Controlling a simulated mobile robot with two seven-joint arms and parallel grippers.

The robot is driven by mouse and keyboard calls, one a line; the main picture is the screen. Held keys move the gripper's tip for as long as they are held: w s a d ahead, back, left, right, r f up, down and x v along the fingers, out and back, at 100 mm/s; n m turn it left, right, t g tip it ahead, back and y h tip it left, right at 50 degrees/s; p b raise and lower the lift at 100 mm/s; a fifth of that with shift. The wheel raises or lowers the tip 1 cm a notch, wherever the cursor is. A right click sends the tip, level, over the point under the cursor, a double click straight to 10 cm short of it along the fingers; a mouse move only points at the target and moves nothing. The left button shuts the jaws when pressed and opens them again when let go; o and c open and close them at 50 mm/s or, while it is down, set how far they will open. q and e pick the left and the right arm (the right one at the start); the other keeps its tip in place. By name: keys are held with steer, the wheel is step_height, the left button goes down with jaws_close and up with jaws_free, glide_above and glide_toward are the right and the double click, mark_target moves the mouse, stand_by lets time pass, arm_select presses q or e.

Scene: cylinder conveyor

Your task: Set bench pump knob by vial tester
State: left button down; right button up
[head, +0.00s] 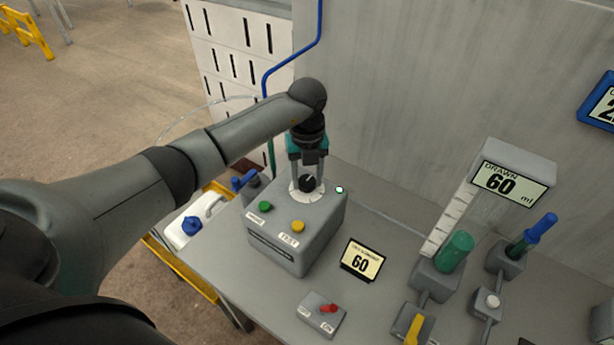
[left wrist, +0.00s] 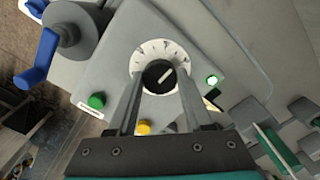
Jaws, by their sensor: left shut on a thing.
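The grey bench pump box (head: 285,245) stands on the left of the bench. Its black knob (head: 308,183) sits in a white dial ring on the top; in the left wrist view the knob (left wrist: 159,77) has a white pointer line towards the upper right. My left gripper (head: 309,178) comes from above with its fingers on either side of the knob and is shut on it. A green button (head: 265,206) and a yellow button (head: 298,226), its label reading TEST, are in front. A small light (head: 340,189) glows at the right corner. My right gripper is not in view.
A small card (head: 362,261) reads 60. A display (head: 511,184) reads DRAWN 60 ml. A blue-capped white jug (head: 190,228) is at the left.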

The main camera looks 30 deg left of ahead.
arm_select(q)
steer(key=m+b, duration=0.1)
steer(key=m, duration=0.2)
steer(key=shift+a+m, duration=0.1)
steer(key=shift+m, duration=0.2)
steer(key=m+b, duration=0.2)
steer(key=m, duration=0.2)
steer(key=shift+m, duration=0.3)
steer(key=m+b, duration=0.2)
steer(key=m, duration=0.2)
steer(key=shift+b, duration=0.3)
steer(key=shift+m+b, duration=0.7)
steer(key=shift+m, duration=1.1)
steer(key=shift+c, duration=1.5)
jaws_free()
